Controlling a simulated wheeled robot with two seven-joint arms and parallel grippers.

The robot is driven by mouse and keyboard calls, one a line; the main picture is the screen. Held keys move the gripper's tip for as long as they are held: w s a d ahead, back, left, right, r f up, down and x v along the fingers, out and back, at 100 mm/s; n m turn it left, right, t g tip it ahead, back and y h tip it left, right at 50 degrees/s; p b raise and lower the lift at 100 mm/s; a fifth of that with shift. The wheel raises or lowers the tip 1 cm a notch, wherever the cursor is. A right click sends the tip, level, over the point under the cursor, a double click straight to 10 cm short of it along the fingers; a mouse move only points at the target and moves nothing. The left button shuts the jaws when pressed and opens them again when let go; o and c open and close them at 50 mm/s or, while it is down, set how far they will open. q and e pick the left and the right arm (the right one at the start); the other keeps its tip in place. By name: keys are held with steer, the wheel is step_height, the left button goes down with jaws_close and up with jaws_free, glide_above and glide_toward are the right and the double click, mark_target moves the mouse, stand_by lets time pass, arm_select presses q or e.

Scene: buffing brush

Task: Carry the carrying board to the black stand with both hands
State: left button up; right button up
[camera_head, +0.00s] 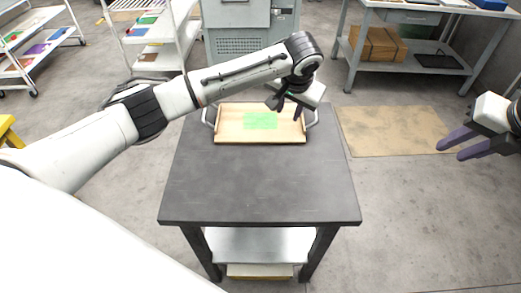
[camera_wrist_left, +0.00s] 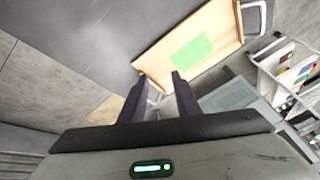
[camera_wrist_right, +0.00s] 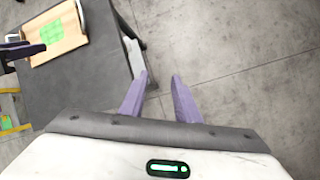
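The carrying board (camera_head: 228,130) is a light wooden tray with a green patch (camera_head: 260,121) and a pale metal handle at each end. It lies flat at the far end of a dark-topped table (camera_head: 258,185). My left gripper (camera_head: 284,108) is open above the board's right end. In the left wrist view its fingers (camera_wrist_left: 159,79) point at that end, and part of the near handle (camera_wrist_left: 154,96) shows between them; contact cannot be told. My right gripper (camera_head: 449,152) is open and empty, right of the table and apart from the board. I cannot tell whether this table is the black stand.
A grey cabinet (camera_head: 238,45) stands behind the table. White shelf carts (camera_head: 150,59) are at the back left. A workbench (camera_head: 408,63) with a cardboard box (camera_head: 378,45) is at the back right. A brown mat (camera_head: 390,131) lies on open floor right of the table.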

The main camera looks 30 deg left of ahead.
steer(key=shift+v, duration=1.65)
steer(key=shift+a, duration=0.1)
